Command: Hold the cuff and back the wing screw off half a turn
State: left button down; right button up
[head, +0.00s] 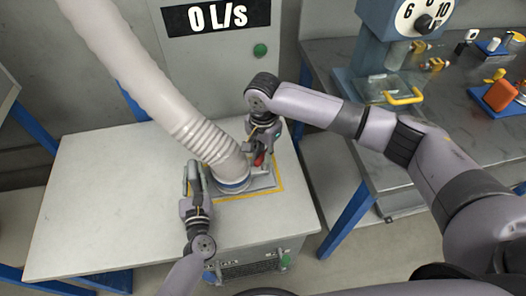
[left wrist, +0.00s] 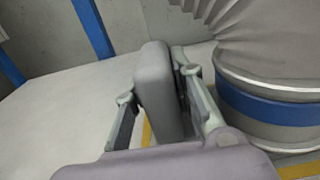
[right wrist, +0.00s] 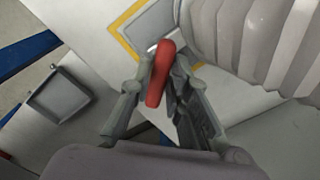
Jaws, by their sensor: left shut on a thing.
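The cuff (head: 234,182), with a blue band, sits at the lower end of the big hose on the bench. In the left wrist view its banded side (left wrist: 268,110) is at the right. My left gripper (head: 194,172) is shut on an upright grey tab (left wrist: 155,90) beside the cuff. Whether the tab joins the cuff is hidden. The red wing screw (head: 259,159) is on the cuff's right side. In the right wrist view it (right wrist: 158,75) stands between the fingers of my right gripper (right wrist: 163,65). I cannot tell whether both fingers press on it.
The pale ribbed hose (head: 150,80) rises to the upper left. A yellow outline (head: 280,178) surrounds the cuff's plate. A panel (head: 215,17) reading "0 L/s" stands behind. The bench (head: 110,190) is clear at left. A dark table (head: 460,85) with loose items is at right.

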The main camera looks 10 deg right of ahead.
grip_shut()
jog(key=shift+n, duration=0.3)
jog(key=n, duration=0.3)
jog(key=shift+s+n, duration=0.1)
jog(key=shift+n, duration=0.2)
jog(key=n, duration=0.4)
jog(key=shift+d+n, duration=0.15)
jog(key=shift+n, duration=0.15)
jog(key=n, duration=0.5)
jog(key=shift+d, duration=0.15)
jog(key=shift+d+n, duration=0.1)
jog(key=shift+n, duration=2.4)
